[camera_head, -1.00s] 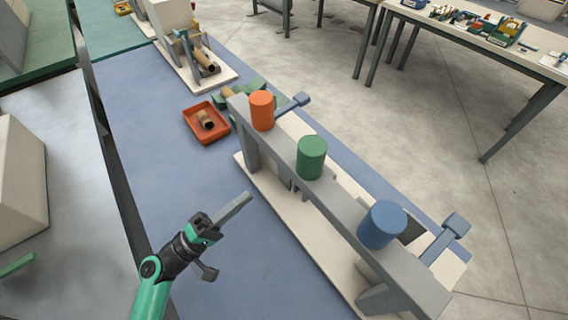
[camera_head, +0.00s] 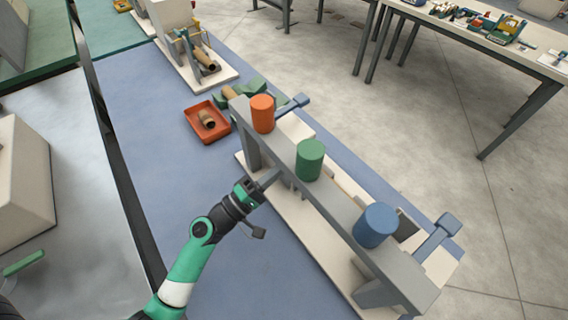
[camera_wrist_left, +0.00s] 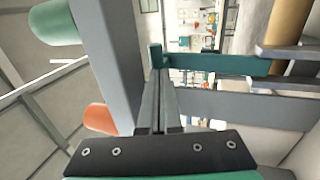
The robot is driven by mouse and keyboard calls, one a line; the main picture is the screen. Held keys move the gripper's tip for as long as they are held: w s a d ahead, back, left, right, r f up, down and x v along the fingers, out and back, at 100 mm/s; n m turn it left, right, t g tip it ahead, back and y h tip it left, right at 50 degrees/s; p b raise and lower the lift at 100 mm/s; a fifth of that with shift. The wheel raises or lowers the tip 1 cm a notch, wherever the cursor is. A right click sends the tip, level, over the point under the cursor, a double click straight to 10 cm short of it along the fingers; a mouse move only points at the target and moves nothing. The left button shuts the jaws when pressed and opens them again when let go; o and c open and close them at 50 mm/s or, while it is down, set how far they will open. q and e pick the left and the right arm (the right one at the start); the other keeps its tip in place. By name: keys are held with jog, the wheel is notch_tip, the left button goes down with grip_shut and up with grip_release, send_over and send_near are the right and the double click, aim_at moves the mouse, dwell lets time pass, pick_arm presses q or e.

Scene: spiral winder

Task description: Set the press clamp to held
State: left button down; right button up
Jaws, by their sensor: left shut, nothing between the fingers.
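The winder fixture has a long grey beam (camera_head: 335,205) on a cream base, carrying an orange cylinder (camera_head: 262,113), a green cylinder (camera_head: 309,160) and a blue cylinder (camera_head: 376,225). My left gripper (camera_head: 276,173) is shut and empty, its fingertips close to the beam's near side below the green cylinder. In the left wrist view, a teal bar (camera_wrist_left: 225,63) with a raised end crosses just beyond the shut fingers (camera_wrist_left: 157,80); I cannot tell whether they touch or whether this bar is the press clamp. A brown tube (camera_wrist_left: 288,25) partly shows behind it. My right gripper is not in view.
Blue-grey levers stick out at the orange end (camera_head: 294,104) and the blue end (camera_head: 437,236) of the fixture. The blue mat left of my arm is clear.

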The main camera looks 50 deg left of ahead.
pick_arm(q)
jog(key=shift+w+d+r+g+p, duration=0.1)
jog(key=shift+w+r+g+p, duration=0.75)
jog(key=shift+p, duration=2.55)
jog(key=w+b, duration=0.1)
jog(key=w, duration=0.2)
jog(key=shift+w+d+f, duration=0.1)
jog(key=shift+d, duration=0.05)
jog(key=shift+w, duration=0.3)
jog(key=shift+s, duration=0.1)
jog(key=s+f+b, duration=0.1)
jog(key=s, duration=1)
jog(key=shift+s+a+f+b, duration=0.2)
jog(key=shift+a+f+b, duration=0.2)
jog(key=shift+a, duration=0.05)
